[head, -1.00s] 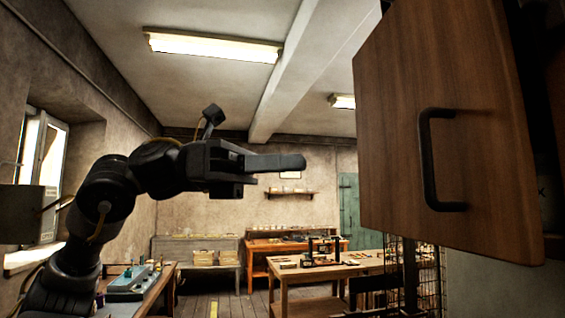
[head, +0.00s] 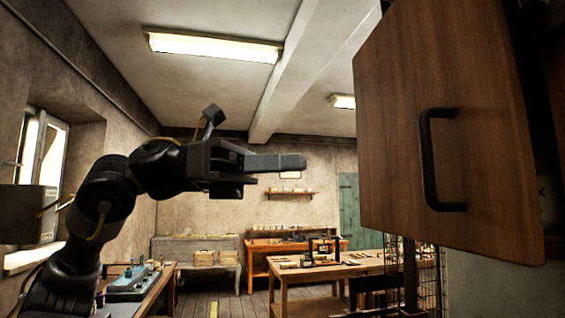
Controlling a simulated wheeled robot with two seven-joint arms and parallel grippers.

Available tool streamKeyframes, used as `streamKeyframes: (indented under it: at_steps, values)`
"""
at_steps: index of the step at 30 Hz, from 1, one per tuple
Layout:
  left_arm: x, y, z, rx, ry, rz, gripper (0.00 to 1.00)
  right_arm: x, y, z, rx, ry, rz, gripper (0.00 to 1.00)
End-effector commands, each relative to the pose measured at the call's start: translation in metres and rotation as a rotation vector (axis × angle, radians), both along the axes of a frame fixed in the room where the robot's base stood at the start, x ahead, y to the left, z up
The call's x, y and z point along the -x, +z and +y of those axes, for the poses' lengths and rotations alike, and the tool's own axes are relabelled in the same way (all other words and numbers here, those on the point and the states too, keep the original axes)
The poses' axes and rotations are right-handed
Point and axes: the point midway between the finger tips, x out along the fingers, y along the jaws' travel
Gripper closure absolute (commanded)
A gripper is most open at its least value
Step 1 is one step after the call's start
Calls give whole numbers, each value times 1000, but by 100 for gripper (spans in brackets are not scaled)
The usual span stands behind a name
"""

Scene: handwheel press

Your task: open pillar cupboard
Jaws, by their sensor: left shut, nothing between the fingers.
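The pillar cupboard's brown wooden door (head: 455,110) fills the right of the head view, with a black bar handle (head: 428,160) on its face. The door stands swung out at an angle, and a dark gap with part of the inside shows along its right edge. My left gripper (head: 303,162) is shut and empty, pointing right, to the left of the door and apart from it and its handle. My right gripper is not in view.
A wooden workbench (head: 325,273) stands beyond, below the door. A wire rack (head: 428,280) stands under the door. Another bench (head: 140,284) is at lower left by the window (head: 45,165). Open floor shows between the benches.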

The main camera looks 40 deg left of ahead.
Motion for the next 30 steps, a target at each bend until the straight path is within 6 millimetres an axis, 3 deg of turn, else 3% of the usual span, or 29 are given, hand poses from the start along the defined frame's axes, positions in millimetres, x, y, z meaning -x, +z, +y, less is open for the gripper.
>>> streamKeyframes:
  at_steps: [1, 5, 16, 30]
  values:
    - [0, 0, 0, 0, 0, 0, 93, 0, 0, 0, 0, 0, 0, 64]
    - [0, 0, 0, 0, 0, 0, 76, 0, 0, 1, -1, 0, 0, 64]
    - [2, -1, 5, 2, 1, -1, 75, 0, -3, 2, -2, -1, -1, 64]
    - [37, 0, 81, 4, 1, 1, 75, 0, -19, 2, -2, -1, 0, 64]
